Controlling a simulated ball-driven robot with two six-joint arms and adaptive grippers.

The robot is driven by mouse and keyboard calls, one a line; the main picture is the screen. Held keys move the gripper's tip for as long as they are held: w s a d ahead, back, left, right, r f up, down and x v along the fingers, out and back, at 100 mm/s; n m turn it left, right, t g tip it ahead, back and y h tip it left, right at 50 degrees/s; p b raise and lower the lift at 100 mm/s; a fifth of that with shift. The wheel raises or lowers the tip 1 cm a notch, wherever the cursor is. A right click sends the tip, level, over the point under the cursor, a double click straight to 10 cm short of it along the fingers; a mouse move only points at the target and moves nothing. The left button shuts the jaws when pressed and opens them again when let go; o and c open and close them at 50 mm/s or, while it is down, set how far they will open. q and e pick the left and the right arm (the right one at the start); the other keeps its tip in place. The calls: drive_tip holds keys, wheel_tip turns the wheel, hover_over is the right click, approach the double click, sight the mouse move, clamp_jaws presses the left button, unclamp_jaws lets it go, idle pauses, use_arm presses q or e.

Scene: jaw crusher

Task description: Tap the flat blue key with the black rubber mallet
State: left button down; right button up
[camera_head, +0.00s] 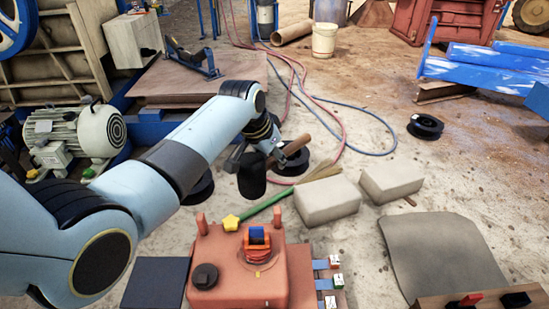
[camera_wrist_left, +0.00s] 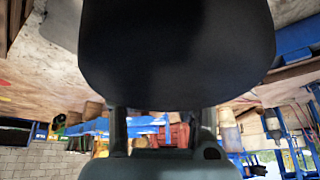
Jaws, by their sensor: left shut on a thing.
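My left gripper (camera_head: 272,152) is shut on the black rubber mallet, around its brown handle (camera_head: 298,145). The mallet's black head (camera_head: 252,176) hangs in the air above the floor, behind the red-orange housing (camera_head: 232,258). In the left wrist view the dark mallet head (camera_wrist_left: 178,50) fills the top middle, and the gripper fingers (camera_wrist_left: 163,125) show below it. A blue piece (camera_head: 257,236), which looks like the flat blue key, sits in an orange ring on top of the housing. The mallet head is apart from it, farther back. My right gripper is not in view.
A black cap (camera_head: 205,277) and two red posts stand up from the housing. Two pale blocks (camera_head: 327,200) lie on the floor beyond.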

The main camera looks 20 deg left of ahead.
use_arm(q)
drive_tip(key=shift+r+p, duration=0.2)
drive_tip(key=shift+p, duration=0.1)
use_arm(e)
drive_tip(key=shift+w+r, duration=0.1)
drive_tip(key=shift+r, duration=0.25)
use_arm(q)
drive_tip(key=shift+f, duration=0.1)
